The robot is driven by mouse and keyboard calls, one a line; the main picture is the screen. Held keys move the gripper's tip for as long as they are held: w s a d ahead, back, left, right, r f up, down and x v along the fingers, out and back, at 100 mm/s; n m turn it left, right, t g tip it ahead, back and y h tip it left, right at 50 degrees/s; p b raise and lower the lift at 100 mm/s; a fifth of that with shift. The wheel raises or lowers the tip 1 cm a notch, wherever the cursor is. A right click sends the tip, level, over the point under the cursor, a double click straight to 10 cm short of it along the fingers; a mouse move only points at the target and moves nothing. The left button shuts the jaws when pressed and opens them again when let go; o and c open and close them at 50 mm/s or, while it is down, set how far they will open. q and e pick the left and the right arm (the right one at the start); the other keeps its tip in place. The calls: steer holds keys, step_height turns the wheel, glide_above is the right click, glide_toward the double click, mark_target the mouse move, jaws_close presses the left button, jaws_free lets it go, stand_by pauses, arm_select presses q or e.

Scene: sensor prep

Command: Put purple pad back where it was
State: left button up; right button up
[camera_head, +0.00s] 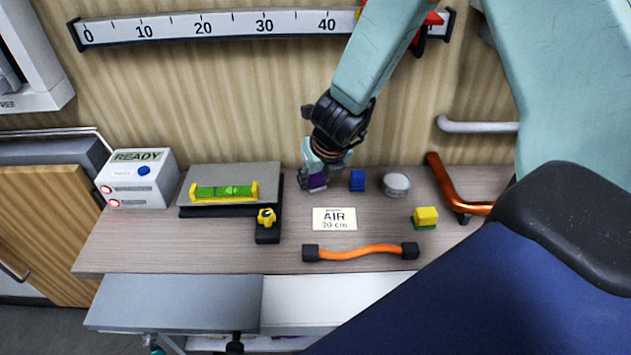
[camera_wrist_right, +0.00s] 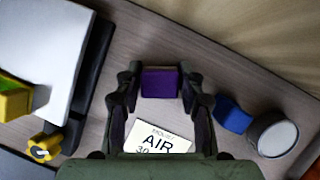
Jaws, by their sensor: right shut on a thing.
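The purple pad (camera_head: 317,182) is at the back of the bench, left of a blue block (camera_head: 357,180) and behind the white AIR card (camera_head: 335,219). My right gripper (camera_head: 318,178) comes down from above and is shut on the purple pad. In the right wrist view, the purple pad (camera_wrist_right: 159,83) sits between the two fingers of my right gripper (camera_wrist_right: 160,92). I cannot tell whether the pad touches the bench. My left gripper is not in view.
Left of the gripper are a grey plate (camera_head: 230,174) with a green level (camera_head: 224,192) and a yellow knob (camera_head: 266,217). A round silver puck (camera_head: 396,184), a yellow-green block (camera_head: 425,217) and an orange pipe (camera_head: 452,188) stand right. An orange hose (camera_head: 360,251) lies in front.

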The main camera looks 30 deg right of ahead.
steer(key=shift+a, duration=0.2)
steer(key=shift+r, duration=0.15)
steer(key=shift+s+d+f, duration=0.2)
steer(key=o, duration=0.9)
steer(key=shift+c, duration=0.2)
steer(key=o, duration=0.4)
steer(key=shift+w+a, duration=0.15)
steer(key=shift+w, duration=0.05)
steer(key=shift+c, duration=0.2)
steer(key=shift+s, duration=0.15)
steer(key=shift+r, duration=0.1)
